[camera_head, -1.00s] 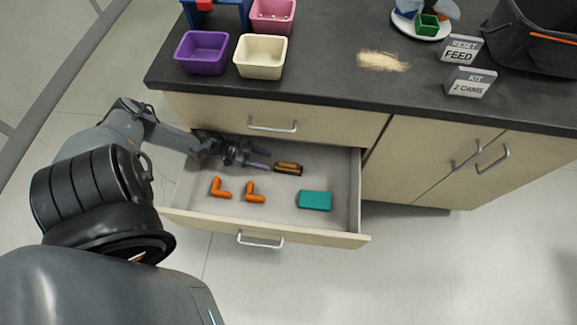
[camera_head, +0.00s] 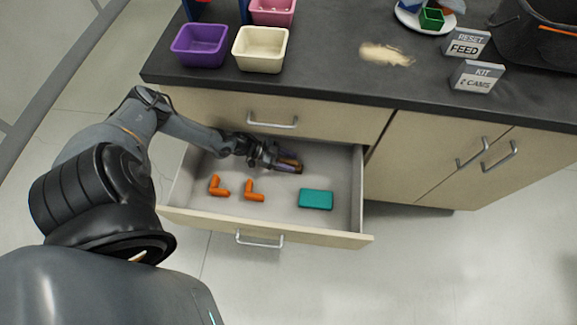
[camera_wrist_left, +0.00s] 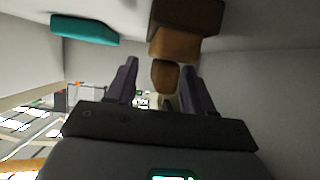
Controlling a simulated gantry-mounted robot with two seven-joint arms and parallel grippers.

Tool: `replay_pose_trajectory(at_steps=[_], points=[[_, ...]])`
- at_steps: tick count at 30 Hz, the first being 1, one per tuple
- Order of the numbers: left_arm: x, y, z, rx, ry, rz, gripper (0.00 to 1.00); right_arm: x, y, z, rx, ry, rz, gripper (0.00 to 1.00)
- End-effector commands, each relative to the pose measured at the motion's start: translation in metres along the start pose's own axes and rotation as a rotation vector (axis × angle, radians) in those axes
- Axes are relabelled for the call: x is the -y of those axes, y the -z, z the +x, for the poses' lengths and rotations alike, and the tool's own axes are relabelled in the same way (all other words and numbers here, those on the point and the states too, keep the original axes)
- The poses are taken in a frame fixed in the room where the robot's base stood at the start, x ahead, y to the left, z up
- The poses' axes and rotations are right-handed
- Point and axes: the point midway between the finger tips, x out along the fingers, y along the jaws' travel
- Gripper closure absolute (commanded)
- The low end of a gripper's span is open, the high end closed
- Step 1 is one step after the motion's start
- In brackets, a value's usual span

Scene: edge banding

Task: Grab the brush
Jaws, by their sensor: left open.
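The brush (camera_head: 290,163) lies in the open drawer near its back. It has a brown body, partly hidden by my left gripper in the head view. In the left wrist view the brush (camera_wrist_left: 180,32) shows a dark brown end and a lighter brown part reaching between the fingers. My left gripper (camera_head: 287,165) is open, with its two purple-grey fingers on either side of the brush. The left wrist view also shows the open fingers (camera_wrist_left: 160,85), with a gap beside the brush. My right gripper is not in view.
The drawer (camera_head: 335,215) also holds two orange L-shaped pieces (camera_head: 217,187) (camera_head: 254,191) and a teal block (camera_head: 316,199). The counter above carries a purple bin (camera_head: 200,46), a cream bin (camera_head: 260,50) and a spill of pale powder (camera_head: 386,55). The drawer walls surround the gripper.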

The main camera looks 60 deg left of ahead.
Motion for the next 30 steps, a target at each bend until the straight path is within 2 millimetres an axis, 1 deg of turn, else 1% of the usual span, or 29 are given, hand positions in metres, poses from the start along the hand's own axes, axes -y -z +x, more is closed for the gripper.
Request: replay_pose_trajectory(at_steps=[7,17,18,26,30], points=[[0.0003,0.0006,0.0006,0.0,0.001,0.0,0.48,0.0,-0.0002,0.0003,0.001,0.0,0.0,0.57],[0.0002,0.0003,0.0005,0.0,0.001,0.0,0.98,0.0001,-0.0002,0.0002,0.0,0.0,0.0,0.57],[0.0002,0.0002,0.0005,0.0,0.001,0.0,1.0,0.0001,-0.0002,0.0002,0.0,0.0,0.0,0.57],[-0.0003,0.001,0.0001,0.0,0.0,0.0,1.0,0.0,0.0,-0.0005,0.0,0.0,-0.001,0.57],[-0.0037,0.0048,-0.0019,0.0,0.0,-0.001,1.0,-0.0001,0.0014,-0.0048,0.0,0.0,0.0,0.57]])
